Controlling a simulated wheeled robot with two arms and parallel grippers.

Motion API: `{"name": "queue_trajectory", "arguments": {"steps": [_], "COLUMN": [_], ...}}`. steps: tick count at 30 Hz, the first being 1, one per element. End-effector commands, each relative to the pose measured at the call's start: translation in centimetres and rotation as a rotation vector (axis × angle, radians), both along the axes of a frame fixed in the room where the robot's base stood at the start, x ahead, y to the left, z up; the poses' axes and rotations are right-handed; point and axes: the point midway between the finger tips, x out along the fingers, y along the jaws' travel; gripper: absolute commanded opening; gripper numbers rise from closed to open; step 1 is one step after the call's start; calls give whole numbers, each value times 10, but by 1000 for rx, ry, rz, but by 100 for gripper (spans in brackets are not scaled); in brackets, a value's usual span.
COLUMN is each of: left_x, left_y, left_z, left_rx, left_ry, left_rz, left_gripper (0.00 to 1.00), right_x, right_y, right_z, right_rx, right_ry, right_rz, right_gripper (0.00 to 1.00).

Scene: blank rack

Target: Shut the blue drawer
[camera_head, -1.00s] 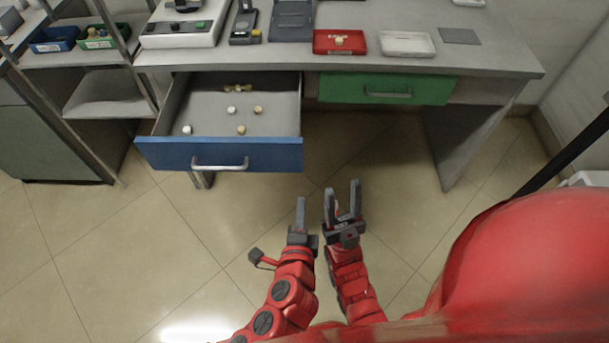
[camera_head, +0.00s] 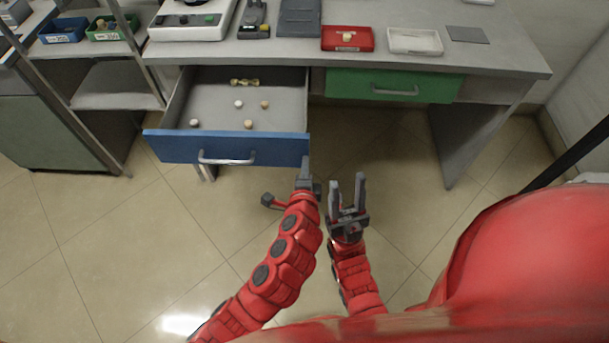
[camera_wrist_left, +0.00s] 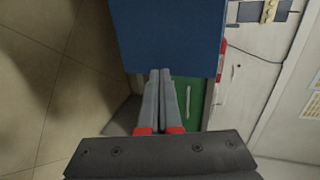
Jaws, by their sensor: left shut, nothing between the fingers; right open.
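The blue drawer (camera_head: 228,149) is pulled well out under the left part of the desk, with a metal handle (camera_head: 227,159) on its front. Several small light pieces lie inside it. My left gripper (camera_head: 306,163) is shut and empty, its fingertips by the right end of the drawer front. In the left wrist view the blue panel (camera_wrist_left: 170,35) fills the top middle, just beyond the shut fingers (camera_wrist_left: 160,90); I cannot tell whether they touch it. My right gripper (camera_head: 347,185) is open and empty, to the right of the left one, apart from the drawer.
A shut green drawer (camera_head: 395,87) sits under the desk (camera_head: 500,60) to the right. A red tray (camera_head: 347,38) and a white tray (camera_head: 415,41) stand on top. A metal shelf rack (camera_head: 115,90) stands at the left. The floor below is clear.

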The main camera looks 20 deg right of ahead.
Motion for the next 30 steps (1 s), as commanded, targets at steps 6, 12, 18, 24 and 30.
{"name": "queue_trajectory", "arguments": {"steps": [6,12,18,24,30], "left_x": [6,5,12,39,85], "left_y": [-2,-2,-3,-12,-27], "left_z": [0,0,0,2,1], "left_rx": [0,0,1,0,-1], "left_ry": [0,0,-1,-1,0], "left_rz": [0,0,1,4,4], "left_gripper": [0,0,0,0,0], "right_x": [0,0,0,0,0], "right_y": [0,0,0,0,0], "right_z": [1,1,1,4,4], "right_rx": [0,0,0,0,0], "right_ry": [0,0,0,0,0], "right_rz": [0,0,0,0,0], "right_gripper": [45,45,45,45,45]}}
